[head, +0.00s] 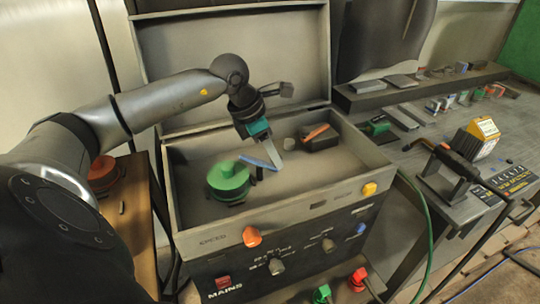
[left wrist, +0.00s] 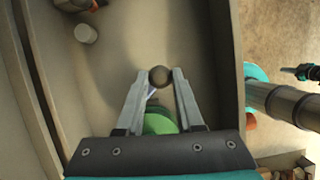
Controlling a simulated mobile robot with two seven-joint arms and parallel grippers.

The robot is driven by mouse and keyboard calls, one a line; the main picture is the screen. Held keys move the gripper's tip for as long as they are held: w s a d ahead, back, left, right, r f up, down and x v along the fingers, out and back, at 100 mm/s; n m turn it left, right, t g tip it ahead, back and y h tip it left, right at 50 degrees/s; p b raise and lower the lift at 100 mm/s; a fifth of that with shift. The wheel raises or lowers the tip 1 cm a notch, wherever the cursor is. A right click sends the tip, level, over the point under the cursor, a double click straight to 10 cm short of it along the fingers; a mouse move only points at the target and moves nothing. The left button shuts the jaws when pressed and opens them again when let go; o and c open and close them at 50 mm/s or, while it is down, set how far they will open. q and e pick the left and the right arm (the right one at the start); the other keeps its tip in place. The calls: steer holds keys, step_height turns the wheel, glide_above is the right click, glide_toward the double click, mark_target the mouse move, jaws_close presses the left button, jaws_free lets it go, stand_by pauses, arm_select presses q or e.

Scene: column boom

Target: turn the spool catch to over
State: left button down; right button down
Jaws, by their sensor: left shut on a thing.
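The green round spool (head: 229,180) sits in the left half of the open case (head: 205,222). In the left wrist view, part of a green thing (left wrist: 158,123) shows behind the fingers. A dark round knob (left wrist: 160,76) is between the fingertips of my left gripper (left wrist: 159,80), which is shut on it. A pale blue-white piece (left wrist: 151,93) shows just below the knob. In the head view, my left gripper (head: 270,155) reaches down into the case just right of the spool. The catch's lettering cannot be read, and the knob is hidden there.
A dark block with an orange top (head: 318,137) and a small pale cylinder (head: 289,143) lie in the case to the right. The case walls and raised lid (head: 240,65) surround the gripper. A bench (head: 440,150) with several tools stands at right.

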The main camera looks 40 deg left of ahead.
arm_select(q)
steer(key=shift+w+a+r+n+t+y+b, duration=0.25)
steer(key=shift+w+n+y, duration=0.35)
steer(key=shift+n, duration=1.05)
steer(key=shift+w+a+f+n+g+y+b, duration=0.1)
steer(key=shift+w+a+f+n+y, duration=0.4)
steer(key=shift+n, duration=1.1)
steer(key=shift+w+a+r+n+t+y+b, duration=0.15)
steer(key=shift+w+r+n+y, duration=0.45)
steer(key=shift+n, duration=1.05)
steer(key=shift+s+f, duration=0.2)
steer(key=shift+f, duration=0.05)
steer(key=c, duration=0.5)
jaws_free()
steer(key=shift+c, duration=0.2)
steer(key=p+v, duration=0.2)
steer(key=v, duration=1.3)
steer(key=shift+d, duration=0.3)
